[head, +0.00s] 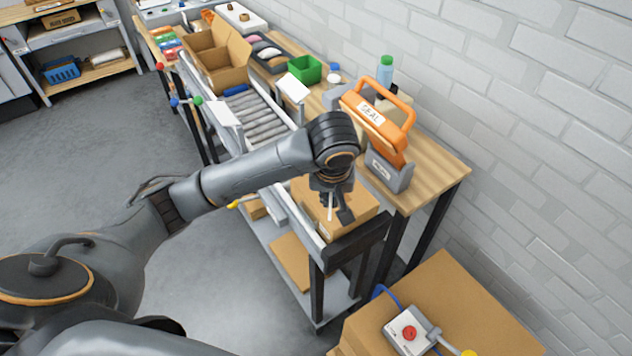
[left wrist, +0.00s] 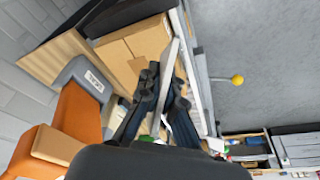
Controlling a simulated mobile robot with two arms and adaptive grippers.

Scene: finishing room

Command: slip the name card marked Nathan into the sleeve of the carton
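The carton (head: 362,203) is a closed brown box at the near end of the roller conveyor. It also shows in the left wrist view (left wrist: 130,48). My left gripper (head: 337,212) points down over the carton's near-left part. In the left wrist view my left gripper (left wrist: 166,85) has its dark fingers on both sides of a thin white card (left wrist: 169,62), seen nearly edge-on. The card hangs upright from the fingers in the head view (head: 331,206). No name is readable on it. The carton's sleeve cannot be made out. My right gripper is not in view.
An orange-handled sealer marked SEAL (head: 375,112) stands on the wooden bench (head: 432,165) beside the carton. A green bin (head: 305,69) and an open carton (head: 215,58) are farther back. A control box with a red button (head: 408,333) sits on cardboard at the front right.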

